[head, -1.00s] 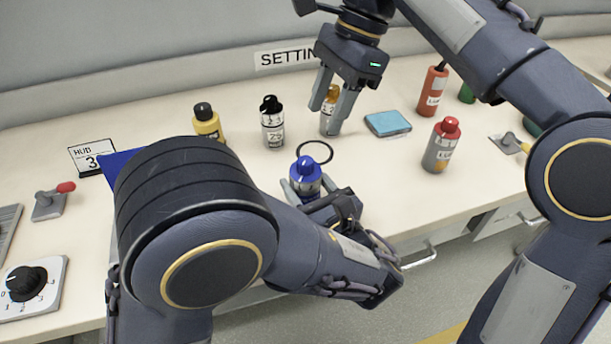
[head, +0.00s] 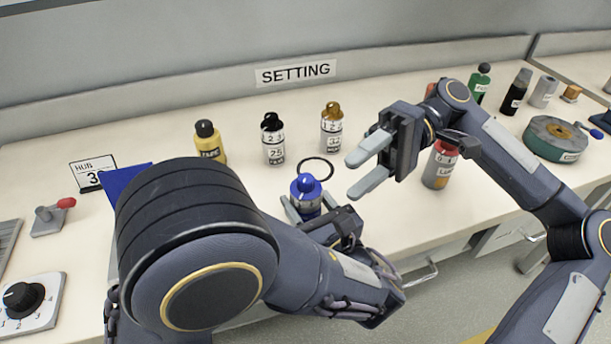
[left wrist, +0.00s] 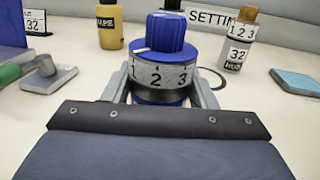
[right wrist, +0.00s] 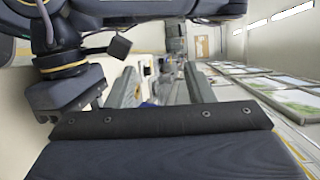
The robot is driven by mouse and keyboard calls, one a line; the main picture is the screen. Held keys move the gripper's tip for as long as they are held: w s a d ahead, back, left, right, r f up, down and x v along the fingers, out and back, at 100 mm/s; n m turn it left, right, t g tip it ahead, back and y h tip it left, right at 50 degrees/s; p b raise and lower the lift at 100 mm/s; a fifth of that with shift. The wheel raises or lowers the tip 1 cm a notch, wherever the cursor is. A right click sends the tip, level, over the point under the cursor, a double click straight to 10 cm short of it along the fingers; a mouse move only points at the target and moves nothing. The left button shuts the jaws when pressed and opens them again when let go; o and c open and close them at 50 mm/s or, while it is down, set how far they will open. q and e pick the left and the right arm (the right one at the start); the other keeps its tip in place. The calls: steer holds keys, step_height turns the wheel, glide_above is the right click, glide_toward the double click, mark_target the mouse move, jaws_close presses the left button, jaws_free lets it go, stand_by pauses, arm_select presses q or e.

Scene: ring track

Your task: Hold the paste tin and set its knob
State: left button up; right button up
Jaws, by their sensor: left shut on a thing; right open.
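A tin with a blue knob (head: 305,185) stands upright near the table's front edge; its name label is not visible. In the left wrist view its grey band (left wrist: 160,76) shows 1, 2 and 3, and a white mark on the blue collar sits near the 1. My left gripper (head: 308,210) is shut on this tin, one finger on each side. My right gripper (head: 354,176) is open and empty, to the right of the tin and apart from it, fingers pointing left.
Behind stand a yellow bottle (head: 209,143), a black-knobbed tin (head: 274,145) and a gold-knobbed tin (head: 331,138). A black ring (head: 328,163) lies behind the held tin. A card (head: 92,172), a red-handled lever (head: 50,218) and a dial (head: 25,298) are at left. A red-capped bottle (head: 437,172) stands right.

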mark_target(306, 177)
steer(key=w+d+f+n+t+y, duration=0.45)
steer(key=f+n+t, duration=0.4)
steer(key=t, duration=0.45)
steer(key=shift+n+y, duration=0.25)
steer(key=shift+n, duration=0.1)
steer(key=a, duration=0.4)
steer(key=w+a, duration=0.1)
steer(key=a, duration=0.3)
steer(key=w+a, duration=0.1)
steer(key=a, duration=0.3)
steer(key=shift+a+r, duration=0.25)
steer(key=shift+r, duration=0.05)
steer(key=c, duration=1)
steer(key=shift+g, duration=0.3)
steer(key=shift+n+g, duration=0.8)
steer(key=shift+g, duration=0.1)
steer(key=o, duration=1)
